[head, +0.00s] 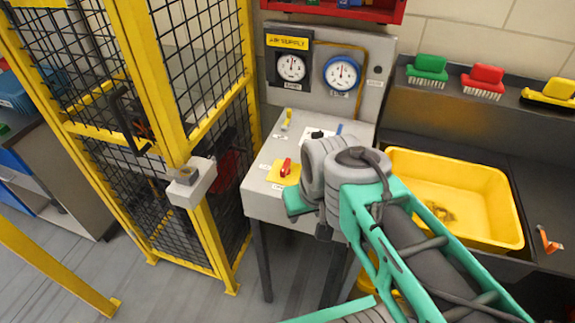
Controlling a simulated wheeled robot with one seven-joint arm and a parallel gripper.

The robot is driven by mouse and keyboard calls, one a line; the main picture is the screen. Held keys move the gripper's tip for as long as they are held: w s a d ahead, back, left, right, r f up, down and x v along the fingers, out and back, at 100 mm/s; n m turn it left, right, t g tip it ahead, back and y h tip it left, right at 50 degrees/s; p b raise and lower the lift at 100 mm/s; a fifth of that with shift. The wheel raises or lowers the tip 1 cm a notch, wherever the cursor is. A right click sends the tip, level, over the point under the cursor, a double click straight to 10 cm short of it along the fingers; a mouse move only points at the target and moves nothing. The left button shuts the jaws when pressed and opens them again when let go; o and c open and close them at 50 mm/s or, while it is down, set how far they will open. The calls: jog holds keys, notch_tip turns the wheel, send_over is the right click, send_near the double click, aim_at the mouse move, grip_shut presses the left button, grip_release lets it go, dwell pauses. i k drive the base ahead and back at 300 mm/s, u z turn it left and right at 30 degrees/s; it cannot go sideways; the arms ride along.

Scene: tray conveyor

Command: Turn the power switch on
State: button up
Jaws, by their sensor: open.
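A red rotary switch (286,168) stands on a yellow plate (279,179) on the sloped top of a light grey control cabinet (263,205). Its handle points roughly away from me, up the picture; its small labels are too small to read, so I cannot tell which position is on or off. My arm's grey wrist joints and a teal part are just right of and below the yellow plate, covering the cabinet's right front. The jaws of my gripper do not show; they are hidden by the wrist or out of sight.
A yellow lever (286,119), a black control (317,134) and a blue handle (339,129) sit higher on the panel, below two gauges. A yellow mesh fence (178,140) stands close on the left, with a small grey box (190,183). A yellow tub (455,190) lies right.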

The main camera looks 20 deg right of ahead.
aim_at(285, 171)
jog(key=k, duration=0.45)
jog(key=u, duration=1)
jog(key=i, duration=0.8)
jog(key=u, duration=0.6)
